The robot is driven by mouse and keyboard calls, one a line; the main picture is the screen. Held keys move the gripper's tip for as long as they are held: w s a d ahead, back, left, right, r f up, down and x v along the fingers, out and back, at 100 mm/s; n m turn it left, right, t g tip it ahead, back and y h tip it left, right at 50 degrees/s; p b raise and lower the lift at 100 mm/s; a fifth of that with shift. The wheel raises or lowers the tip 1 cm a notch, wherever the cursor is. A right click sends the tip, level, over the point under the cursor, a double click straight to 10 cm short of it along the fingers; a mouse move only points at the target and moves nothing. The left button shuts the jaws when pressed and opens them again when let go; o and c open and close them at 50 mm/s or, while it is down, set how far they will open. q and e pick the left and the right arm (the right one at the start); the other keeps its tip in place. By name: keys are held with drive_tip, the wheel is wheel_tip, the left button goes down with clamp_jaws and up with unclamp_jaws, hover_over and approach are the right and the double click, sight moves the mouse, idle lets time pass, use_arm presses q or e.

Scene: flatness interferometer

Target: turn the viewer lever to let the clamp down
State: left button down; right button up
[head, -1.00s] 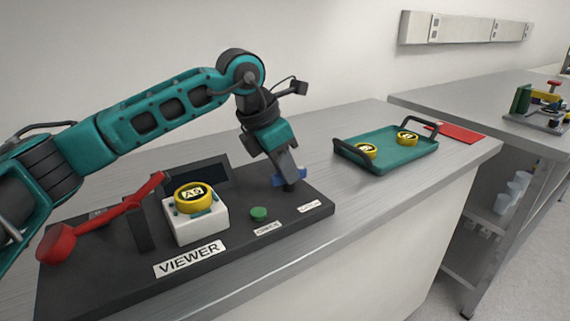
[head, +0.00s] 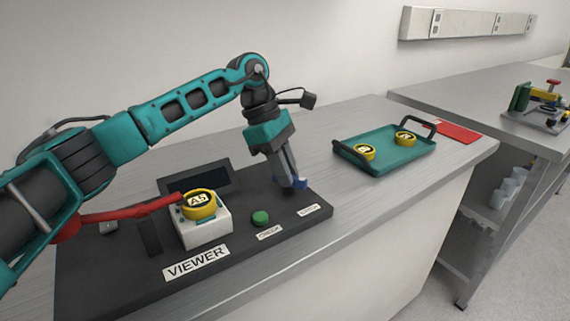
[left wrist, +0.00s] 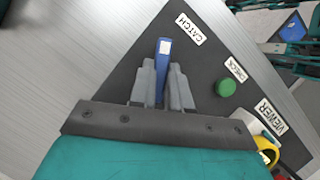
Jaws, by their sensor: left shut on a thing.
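The viewer (head: 130,268) is a dark base plate on the bench with a white block (head: 205,232) bearing a yellow round piece marked A5 (head: 200,204). The red clamp arm (head: 130,212) lies nearly level, its tip at the yellow piece; whether it touches is unclear. My left gripper (head: 292,184) is shut on the blue lever (head: 301,183) at the plate's right end. In the left wrist view the blue lever (left wrist: 164,62) stands between the fingers, beside the CATCH label (left wrist: 188,28). The red arm's rear end is partly hidden by my arm. My right gripper is not in view.
A green button (head: 261,217) stands between the white block and the lever. A teal tray (head: 385,153) with two yellow round pieces stands to the right. A red sheet (head: 457,130) and a small device (head: 540,110) lie farther right. Bench front is clear.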

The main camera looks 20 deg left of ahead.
use_arm(q)
drive_tip(key=m+g, duration=0.1)
drive_tip(key=m, duration=0.1)
drive_tip(key=shift+w+d+m, duration=0.1)
drive_tip(key=shift+m, duration=0.2)
drive_tip(key=shift+f+m+g+y+p, duration=0.1)
drive_tip(key=shift+m+g+y+p, duration=0.35)
drive_tip(key=shift+m, duration=1.05)
drive_tip(key=c, duration=1.1)
unclamp_jaws()
drive_tip(key=shift+w, duration=0.1)
